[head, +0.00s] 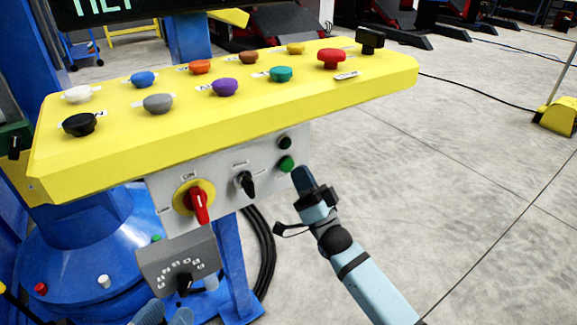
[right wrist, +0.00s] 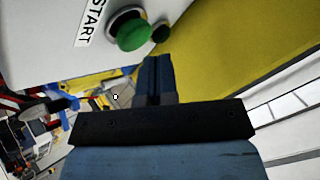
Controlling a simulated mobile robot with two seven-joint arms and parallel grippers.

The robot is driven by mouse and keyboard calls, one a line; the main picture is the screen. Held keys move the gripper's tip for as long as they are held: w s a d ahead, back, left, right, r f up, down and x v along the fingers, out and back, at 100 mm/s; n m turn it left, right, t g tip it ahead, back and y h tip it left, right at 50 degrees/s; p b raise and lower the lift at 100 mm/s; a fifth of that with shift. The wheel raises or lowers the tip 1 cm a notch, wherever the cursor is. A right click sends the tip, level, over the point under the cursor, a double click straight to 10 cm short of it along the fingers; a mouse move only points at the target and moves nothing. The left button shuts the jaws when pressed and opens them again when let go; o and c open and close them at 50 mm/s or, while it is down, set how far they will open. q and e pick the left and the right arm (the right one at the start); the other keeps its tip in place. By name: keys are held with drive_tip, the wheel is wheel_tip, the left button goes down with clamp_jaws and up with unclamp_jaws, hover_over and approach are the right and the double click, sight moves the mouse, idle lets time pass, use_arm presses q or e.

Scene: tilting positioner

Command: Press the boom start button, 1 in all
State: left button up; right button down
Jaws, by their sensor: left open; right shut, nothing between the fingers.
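The green start button (head: 286,164) sits on the grey front panel (head: 225,192) under the yellow console. In the right wrist view the green button (right wrist: 133,35) is beside a START label (right wrist: 90,22). My right gripper (head: 300,172) is shut and empty, with its tips just right of the button in the head view. In the right wrist view the right gripper's tips (right wrist: 157,62) appear just below and right of the button; I cannot tell if they touch.
A dark button (head: 285,143) is just above the green one. A black selector (head: 246,184) and a red rotary switch (head: 198,202) are to its left. The yellow console (head: 120,160) overhangs, with several coloured knobs and a red mushroom button (head: 331,58).

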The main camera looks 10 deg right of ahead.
drive_tip(key=shift+w+a, duration=0.15)
drive_tip(key=shift+w, duration=0.25)
drive_tip(key=shift+w+a, duration=0.15)
drive_tip(key=shift+w, duration=0.25)
idle(0.6)
idle(0.4)
drive_tip(key=shift+s+d+p, duration=0.3)
drive_tip(key=shift+s+p, duration=0.2)
drive_tip(key=shift+s, duration=0.35)
drive_tip(key=s, duration=0.1)
drive_tip(key=s+d+p, duration=0.1)
drive_tip(key=s, duration=0.1)
drive_tip(key=s+p, duration=0.1)
drive_tip(key=shift+s+d, duration=0.35)
